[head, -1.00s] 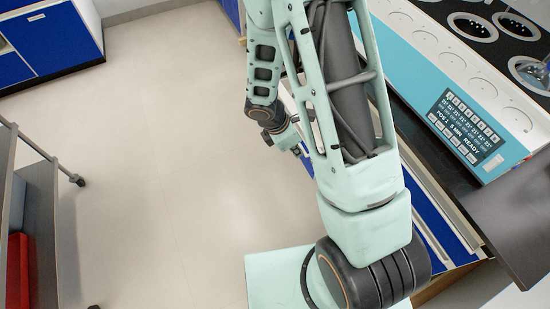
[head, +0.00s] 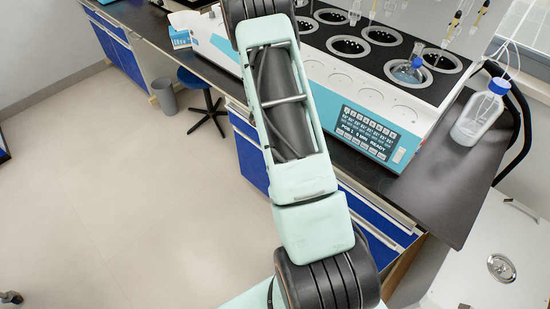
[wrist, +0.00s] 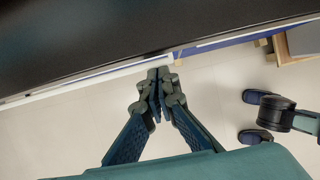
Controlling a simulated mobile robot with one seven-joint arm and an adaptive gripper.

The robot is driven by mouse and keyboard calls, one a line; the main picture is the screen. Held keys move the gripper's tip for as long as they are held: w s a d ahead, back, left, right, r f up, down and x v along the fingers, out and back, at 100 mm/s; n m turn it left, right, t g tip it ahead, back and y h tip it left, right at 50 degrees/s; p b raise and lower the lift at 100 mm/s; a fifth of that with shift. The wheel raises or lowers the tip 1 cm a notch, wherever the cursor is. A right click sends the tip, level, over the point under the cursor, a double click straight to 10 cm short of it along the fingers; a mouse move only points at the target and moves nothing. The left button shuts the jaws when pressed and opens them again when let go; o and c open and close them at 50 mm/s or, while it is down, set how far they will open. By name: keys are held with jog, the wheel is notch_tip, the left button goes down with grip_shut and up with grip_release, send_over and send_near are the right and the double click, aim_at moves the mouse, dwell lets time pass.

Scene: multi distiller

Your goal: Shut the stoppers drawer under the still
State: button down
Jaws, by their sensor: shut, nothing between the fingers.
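The still (head: 400,155), white and light blue with a display panel, stands on the dark bench top. Blue drawer fronts with pale upper edges (head: 251,163) show under it in the head view, left of my arm, and more blue fronts (head: 380,252) show to its right. No label is legible, so I cannot tell which is the stoppers drawer or how far it stands out. My gripper (wrist: 158,82) is shut and empty in the wrist view, its tips close to a pale edge (wrist: 90,76) below a dark surface. I cannot tell whether they touch. My arm hides part of the drawers.
The dark bench top (head: 455,200) overhangs the drawers. A blue-capped bottle (head: 478,115) stands on it, right of the still. A blue stool (head: 196,78) and a grey bin (head: 165,97) stand farther along the bench. The floor (head: 120,190) on the left is open.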

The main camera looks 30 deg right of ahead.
jog(key=shift+w+d, duration=0.3)
jog(key=shift+d, duration=0.65)
